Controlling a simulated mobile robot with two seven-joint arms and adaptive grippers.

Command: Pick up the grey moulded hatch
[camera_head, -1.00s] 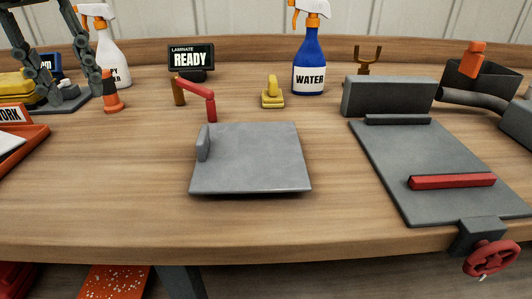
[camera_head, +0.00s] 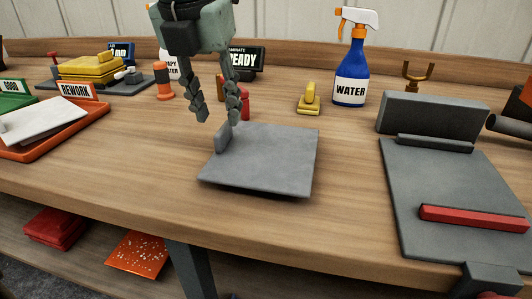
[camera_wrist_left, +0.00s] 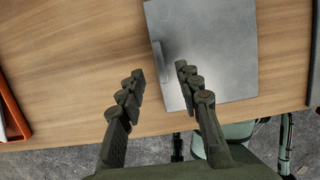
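The grey moulded hatch (camera_head: 270,165) is a flat square plate lying near the middle of the bench, with a small upright grip tab (camera_head: 221,137) at its left edge. The hatch also shows at the top of the left wrist view (camera_wrist_left: 220,50). My left gripper (camera_head: 219,119) is open and empty, pointing down above the tab. In the left wrist view its fingers (camera_wrist_left: 160,70) are spread with the tab between them in the picture; I see no contact. My right gripper is not in view.
A red lever (camera_head: 244,105) stands just behind the hatch, partly hidden by my fingers. A yellow block (camera_head: 309,101) and the blue water bottle (camera_head: 350,80) stand farther back. A grey fixture (camera_head: 440,180) with a red bar is at right. The orange rework tray (camera_head: 60,140) is at left.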

